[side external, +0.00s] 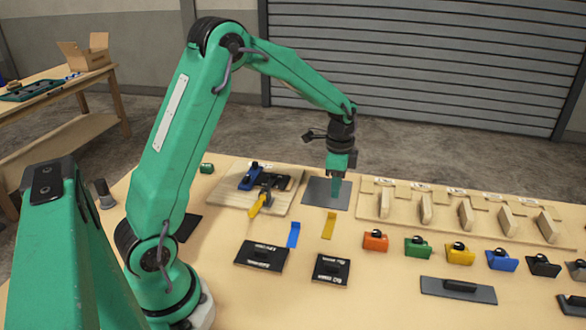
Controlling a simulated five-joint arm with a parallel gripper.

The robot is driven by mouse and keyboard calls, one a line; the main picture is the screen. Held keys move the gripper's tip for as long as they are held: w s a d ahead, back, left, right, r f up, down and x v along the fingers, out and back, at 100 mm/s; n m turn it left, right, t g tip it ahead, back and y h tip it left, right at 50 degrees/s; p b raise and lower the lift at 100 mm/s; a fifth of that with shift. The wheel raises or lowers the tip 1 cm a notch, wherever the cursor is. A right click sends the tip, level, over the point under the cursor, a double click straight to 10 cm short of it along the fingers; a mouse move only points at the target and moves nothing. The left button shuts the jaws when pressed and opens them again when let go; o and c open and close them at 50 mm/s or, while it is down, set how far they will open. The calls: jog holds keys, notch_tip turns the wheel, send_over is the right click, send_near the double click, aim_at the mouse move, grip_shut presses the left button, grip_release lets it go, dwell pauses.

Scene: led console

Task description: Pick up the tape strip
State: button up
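Two short flat strips lie on the table in front of my gripper: a yellow strip (329,225) and a blue strip (293,235) to its left. Either could be the tape strip; the picture does not tell which. My gripper (335,194) points down over a dark grey square plate (314,187), behind the yellow strip and apart from both strips. The fingers appear as one green block from this side. Any gap between them, or anything held there, cannot be made out.
A wooden board (228,194) with a blue and black clamp-like device and yellow handle is left of the plate. A wooden rack (400,226) with upright blocks is at right.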

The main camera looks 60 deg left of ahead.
aim_at(334, 213)
jog(key=shift+w+a+f, duration=0.2)
jog(key=shift+w+f, duration=0.05)
jog(key=shift+f, duration=0.4)
jog(key=shift+s+f, duration=0.15)
jog(key=shift+f, duration=3.75)
grip_shut()
